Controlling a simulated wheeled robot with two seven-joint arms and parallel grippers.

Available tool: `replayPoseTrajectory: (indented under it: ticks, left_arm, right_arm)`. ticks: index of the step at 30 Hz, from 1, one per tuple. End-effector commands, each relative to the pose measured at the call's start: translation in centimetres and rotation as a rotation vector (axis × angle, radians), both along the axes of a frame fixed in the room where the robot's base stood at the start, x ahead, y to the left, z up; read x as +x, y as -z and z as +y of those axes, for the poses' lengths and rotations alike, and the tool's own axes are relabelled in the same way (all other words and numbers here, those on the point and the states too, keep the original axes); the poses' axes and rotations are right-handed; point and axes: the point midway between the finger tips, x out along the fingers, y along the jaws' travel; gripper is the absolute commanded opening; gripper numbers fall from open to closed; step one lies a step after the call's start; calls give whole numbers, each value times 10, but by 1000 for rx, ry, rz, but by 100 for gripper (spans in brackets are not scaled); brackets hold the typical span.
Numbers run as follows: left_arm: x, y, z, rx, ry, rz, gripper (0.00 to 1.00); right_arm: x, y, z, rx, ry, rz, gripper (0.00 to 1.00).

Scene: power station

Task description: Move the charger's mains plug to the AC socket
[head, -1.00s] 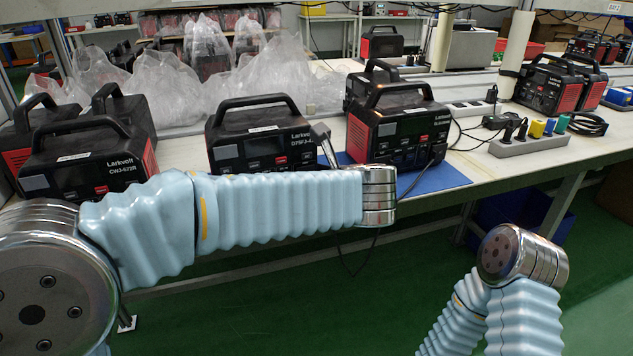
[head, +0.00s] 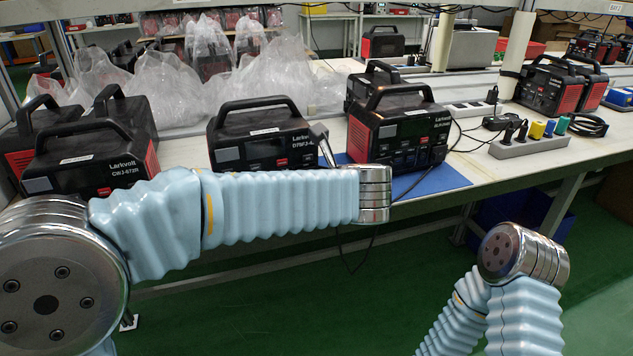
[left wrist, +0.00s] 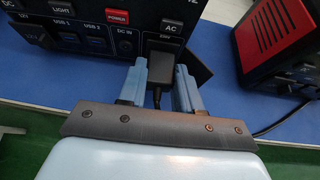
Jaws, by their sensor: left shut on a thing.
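My left gripper (left wrist: 159,88) has its two light blue fingers closed on the sides of a black plug (left wrist: 161,69), with a cable running back from it. The plug is against or just before the front panel of a power station (left wrist: 100,48), under the AC button (left wrist: 172,27). It covers the AC socket area; I cannot tell whether it is inserted. In the head view this station (head: 230,153) stands left of centre, and my left forearm hides the fingers and plug. My right arm shows at lower right, but its gripper is out of view.
Another power station (head: 402,132), red-sided, stands close on the right on a blue mat (head: 440,180); it also shows in the wrist view (left wrist: 272,40). A grey power strip (head: 520,147) with several plugs lies further right. More stations (head: 85,165) stand left.

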Motion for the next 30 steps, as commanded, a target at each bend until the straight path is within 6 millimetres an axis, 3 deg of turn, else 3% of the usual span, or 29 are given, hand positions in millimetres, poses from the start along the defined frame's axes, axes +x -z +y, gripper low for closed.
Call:
replayPoseTrajectory:
  ticks: [24, 25, 30]
  left_arm:
    - [4, 0, 2, 0, -1, 0, 0]
    - [5, 0, 2, 0, -1, 0, 35]
    - [4, 0, 2, 0, -1, 0, 61]
  right_arm:
    - [0, -3, 0, 0, 0, 0, 43]
    - [0, -3, 0, 0, 0, 0, 43]
    - [0, -3, 0, 0, 0, 0, 43]
